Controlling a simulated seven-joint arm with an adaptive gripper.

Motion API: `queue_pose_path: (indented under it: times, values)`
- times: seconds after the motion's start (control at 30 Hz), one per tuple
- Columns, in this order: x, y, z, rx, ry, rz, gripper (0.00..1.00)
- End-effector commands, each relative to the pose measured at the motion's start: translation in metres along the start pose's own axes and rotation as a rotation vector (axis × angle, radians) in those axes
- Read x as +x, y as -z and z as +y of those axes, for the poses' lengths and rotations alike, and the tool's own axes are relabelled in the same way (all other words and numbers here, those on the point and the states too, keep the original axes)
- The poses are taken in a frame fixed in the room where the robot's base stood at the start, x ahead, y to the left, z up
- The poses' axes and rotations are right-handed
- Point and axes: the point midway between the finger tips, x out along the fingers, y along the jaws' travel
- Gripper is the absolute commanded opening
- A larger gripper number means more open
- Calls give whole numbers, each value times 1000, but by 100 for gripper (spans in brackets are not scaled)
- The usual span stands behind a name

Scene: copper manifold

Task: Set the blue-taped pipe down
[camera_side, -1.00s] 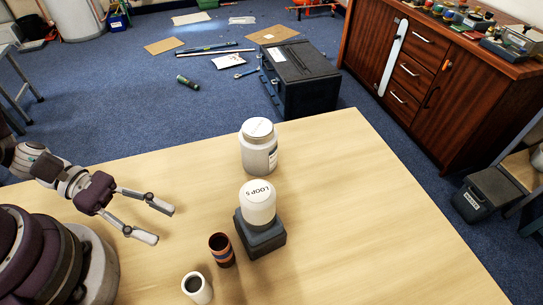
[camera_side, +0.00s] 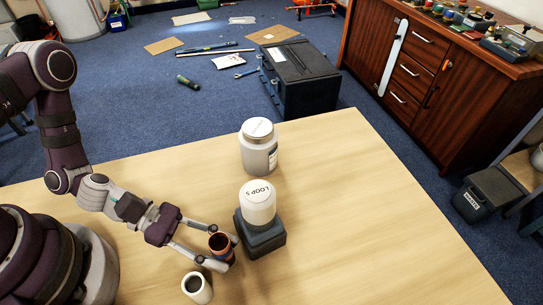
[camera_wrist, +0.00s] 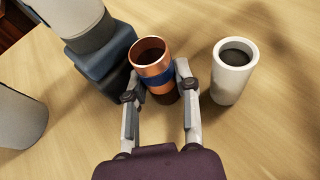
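The copper pipe with a blue tape band (camera_wrist: 157,79) stands upright on the table beside the dark block in the wrist view. It also shows in the side view (camera_side: 219,243), partly covered by my fingers. My gripper (camera_wrist: 156,84) has one finger on each side of the pipe, close to its wall. Whether both pads press on the pipe cannot be told. The pipe's base is partly hidden.
A white cup-like cylinder (camera_side: 197,289) stands close in front of the pipe. A white-topped jar marked "LOOP 5" (camera_side: 257,207) sits on a dark block (camera_side: 262,236) just right. Another jar (camera_side: 259,152) stands behind. The table's right side (camera_side: 370,240) is clear.

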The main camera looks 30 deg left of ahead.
Motion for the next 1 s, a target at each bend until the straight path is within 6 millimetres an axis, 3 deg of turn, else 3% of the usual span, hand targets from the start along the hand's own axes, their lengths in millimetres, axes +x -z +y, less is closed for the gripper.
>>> queue_pose_path:
  times: [0.1,0.4,0.73,1.0]
  values:
    - [0,0,0,0,0,0,0]
    - [-1,-3,0,2,0,0,0]
    - [-15,-35,0,2,-1,0,0]
    - [-78,-5,3,-1,-12,5,0]
